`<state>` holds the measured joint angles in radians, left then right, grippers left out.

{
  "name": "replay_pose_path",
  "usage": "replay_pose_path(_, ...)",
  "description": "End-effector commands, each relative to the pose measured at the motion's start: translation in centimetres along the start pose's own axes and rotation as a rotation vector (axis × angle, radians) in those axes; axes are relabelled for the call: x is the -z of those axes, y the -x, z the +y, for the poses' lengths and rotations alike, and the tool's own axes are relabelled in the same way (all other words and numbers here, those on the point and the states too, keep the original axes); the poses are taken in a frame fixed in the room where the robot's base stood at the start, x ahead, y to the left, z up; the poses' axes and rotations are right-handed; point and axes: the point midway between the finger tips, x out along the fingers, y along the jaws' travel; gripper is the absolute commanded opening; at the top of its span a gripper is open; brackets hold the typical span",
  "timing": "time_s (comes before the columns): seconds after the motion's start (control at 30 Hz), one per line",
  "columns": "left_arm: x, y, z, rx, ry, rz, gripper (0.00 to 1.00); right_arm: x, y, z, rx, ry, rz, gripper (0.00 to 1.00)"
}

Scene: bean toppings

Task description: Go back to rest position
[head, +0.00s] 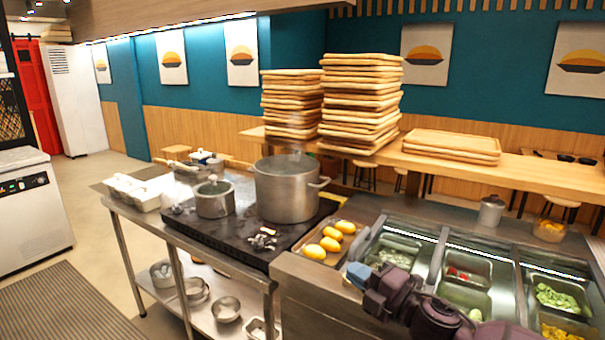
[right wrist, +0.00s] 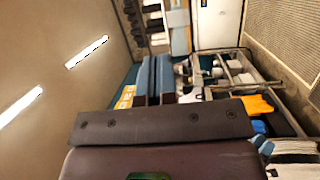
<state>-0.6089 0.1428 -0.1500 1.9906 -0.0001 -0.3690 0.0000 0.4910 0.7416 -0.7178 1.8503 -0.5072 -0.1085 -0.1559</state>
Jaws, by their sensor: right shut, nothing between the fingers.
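My right gripper (head: 362,276) reaches in from the lower right in the head view. It is raised in front of the topping counter, its fingers shut with nothing between them. The two fingers also show side by side in the right wrist view (right wrist: 154,78). My left gripper is in neither view. The topping counter (head: 434,262) holds metal pans, including one with green slices (head: 562,298) and one with red pieces (head: 458,274). My right arm hides part of the counter's front.
A large steel pot (head: 287,190) and a smaller pot (head: 214,200) stand on the black stove (head: 215,232). Stacked wooden trays (head: 361,100) stand on the shelf behind. The floor at the left is open.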

Motion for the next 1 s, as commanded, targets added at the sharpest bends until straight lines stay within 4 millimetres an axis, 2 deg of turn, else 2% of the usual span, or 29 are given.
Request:
replay_pose_path(0.03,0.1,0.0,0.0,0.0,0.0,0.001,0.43,-0.1,0.8,-1.1,-0.006,-0.136,-0.055,0.0)
replay_pose_path(0.2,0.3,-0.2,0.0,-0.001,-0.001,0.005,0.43,-0.8,3.8,-4.3,-0.027,-0.538,-0.228,0.0)
replay_pose_path(0.37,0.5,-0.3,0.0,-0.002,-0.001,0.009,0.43,-1.4,7.6,-8.0,-0.045,-0.849,-0.383,0.0)
replay_pose_path(0.5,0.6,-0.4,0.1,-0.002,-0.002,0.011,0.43,-1.5,11.7,-11.4,-0.065,-1.06,-0.512,0.0)
replay_pose_path(0.77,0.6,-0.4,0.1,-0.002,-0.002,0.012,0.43,-0.4,20.8,-17.7,-0.126,-1.326,-0.741,0.0)
replay_pose_path(0.9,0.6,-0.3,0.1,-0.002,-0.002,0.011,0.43,1.1,26.3,-21.2,-0.143,-1.402,-0.88,0.0)
replay_pose_path(1.0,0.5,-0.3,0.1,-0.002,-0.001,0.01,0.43,2.7,29.6,-23.4,-0.139,-1.444,-0.966,0.0)
